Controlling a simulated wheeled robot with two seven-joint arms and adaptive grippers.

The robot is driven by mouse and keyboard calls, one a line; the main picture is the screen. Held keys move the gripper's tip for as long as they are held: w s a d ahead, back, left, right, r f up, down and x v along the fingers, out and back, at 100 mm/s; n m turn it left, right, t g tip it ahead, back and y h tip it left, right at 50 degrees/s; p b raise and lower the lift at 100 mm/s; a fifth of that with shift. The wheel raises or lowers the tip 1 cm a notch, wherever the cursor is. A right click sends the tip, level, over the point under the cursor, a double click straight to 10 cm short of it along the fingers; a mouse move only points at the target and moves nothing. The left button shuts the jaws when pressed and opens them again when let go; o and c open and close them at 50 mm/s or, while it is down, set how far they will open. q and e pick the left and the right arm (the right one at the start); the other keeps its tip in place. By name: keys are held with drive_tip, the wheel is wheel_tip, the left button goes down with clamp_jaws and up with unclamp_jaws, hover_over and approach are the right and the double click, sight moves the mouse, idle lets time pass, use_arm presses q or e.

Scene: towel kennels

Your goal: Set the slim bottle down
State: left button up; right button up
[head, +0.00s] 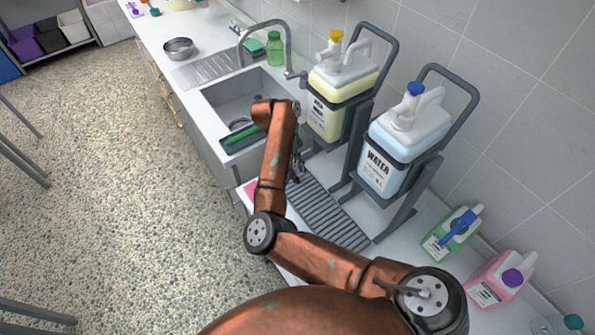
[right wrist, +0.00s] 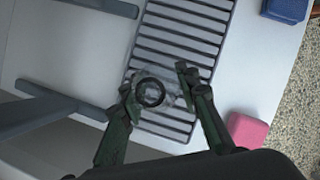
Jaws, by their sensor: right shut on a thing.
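The slim bottle (right wrist: 168,97) is clear, with a dark ring at its mouth, and I see it from above in the right wrist view. My right gripper (right wrist: 157,87) is shut on it, a finger on each side. The bottle is over the dark slatted rack (right wrist: 181,47); I cannot tell whether its base touches the slats. In the head view my right gripper (head: 297,168) is at the far end of the rack (head: 330,213), partly behind my arm, and the bottle cannot be made out. My left gripper is not in view.
A water canister (head: 393,150) and a yellow canister (head: 341,85) stand in grey frames beside the rack. A pink sponge (right wrist: 247,130) lies near the counter edge. The sink (head: 228,98) is beyond. Green (head: 451,235) and pink (head: 499,280) jugs stand along the wall.

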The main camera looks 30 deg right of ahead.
drive_tip(key=shift+s+a+r, duration=0.1)
drive_tip(key=shift+s, duration=0.05)
drive_tip(key=shift+f, duration=0.35)
drive_tip(key=o, duration=1)
drive_tip(key=shift+r, duration=0.1)
drive_tip(key=shift+r, duration=0.15)
drive_tip(key=v, duration=1.2)
drive_tip(key=shift+p, duration=0.3)
drive_tip(key=shift+r, duration=0.1)
